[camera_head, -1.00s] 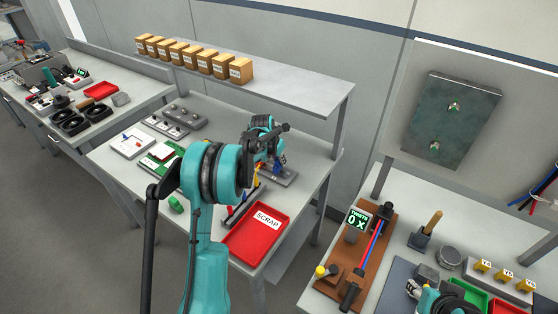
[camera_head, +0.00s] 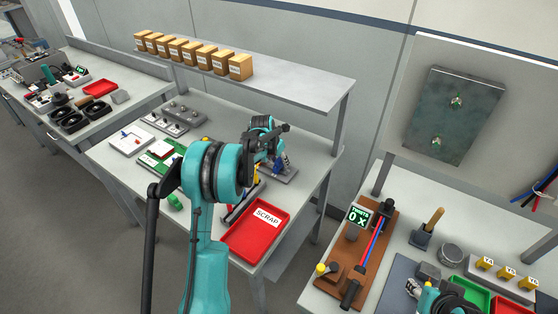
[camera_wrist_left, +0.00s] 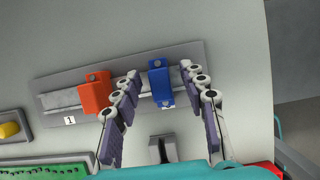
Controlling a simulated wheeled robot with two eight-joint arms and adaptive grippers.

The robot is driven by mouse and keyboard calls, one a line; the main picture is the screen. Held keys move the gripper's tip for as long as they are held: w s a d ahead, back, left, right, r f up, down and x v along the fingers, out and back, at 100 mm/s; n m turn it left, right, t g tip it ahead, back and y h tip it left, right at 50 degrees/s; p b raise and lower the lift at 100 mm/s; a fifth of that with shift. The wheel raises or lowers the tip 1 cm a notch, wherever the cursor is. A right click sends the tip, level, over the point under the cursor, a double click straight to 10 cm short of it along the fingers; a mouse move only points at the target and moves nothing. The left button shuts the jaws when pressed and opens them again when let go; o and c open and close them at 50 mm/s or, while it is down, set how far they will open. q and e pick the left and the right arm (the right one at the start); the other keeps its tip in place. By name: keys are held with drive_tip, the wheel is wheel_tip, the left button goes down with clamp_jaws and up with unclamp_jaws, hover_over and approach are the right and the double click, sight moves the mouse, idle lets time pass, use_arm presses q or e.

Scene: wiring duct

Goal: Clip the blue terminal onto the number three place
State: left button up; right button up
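In the left wrist view the blue terminal (camera_wrist_left: 160,88) sits at the metal rail (camera_wrist_left: 53,101) on a grey plate, between the two fingers of my left gripper (camera_wrist_left: 160,73). The fingers are spread, with a visible gap on each side of the terminal. An orange-red terminal (camera_wrist_left: 96,93) sits on the rail to the left, beyond the left finger. A label "1" (camera_wrist_left: 70,120) shows below the rail's left part; any other number labels are hidden or out of view. In the head view my left gripper (camera_head: 284,161) is over the middle bench. My right gripper (camera_head: 413,287) shows only partly at lower right.
A red scrap tray (camera_head: 256,231) lies at the middle bench's front right. A shelf with several boxes (camera_head: 240,67) stands behind. A green board (camera_wrist_left: 45,174) and a yellow part (camera_wrist_left: 9,130) are near the rail plate. The right bench holds a brown fixture (camera_head: 343,262).

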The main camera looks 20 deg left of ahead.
use_arm(q)
drive_tip(key=shift+r, duration=0.1)
drive_tip(key=v, duration=1.1)
drive_tip(key=shift+s+r, duration=0.2)
drive_tip(key=shift+r, duration=0.15)
drive_tip(key=s+d+r+m+t, duration=0.1)
drive_tip(key=s+d+r+m, duration=0.3)
drive_tip(key=s+d+m, duration=0.3)
drive_tip(key=s+d+r+m, duration=0.3)
drive_tip(key=s+d+m, duration=0.1)
drive_tip(key=s+m, duration=0.45)
drive_tip(key=s+d+f+m, duration=0.2)
drive_tip(key=s+d+m, duration=0.1)
drive_tip(key=s+m, duration=0.5)
drive_tip(key=s+d+f+m+t+b, duration=0.1)
drive_tip(key=s+d+f+m, duration=0.2)
drive_tip(key=s+m, duration=0.5)
drive_tip(key=m, duration=0.3)
drive_tip(key=shift+s+d+f+t+y, duration=0.15)
drive_tip(key=shift+s+d+t+y, duration=0.15)
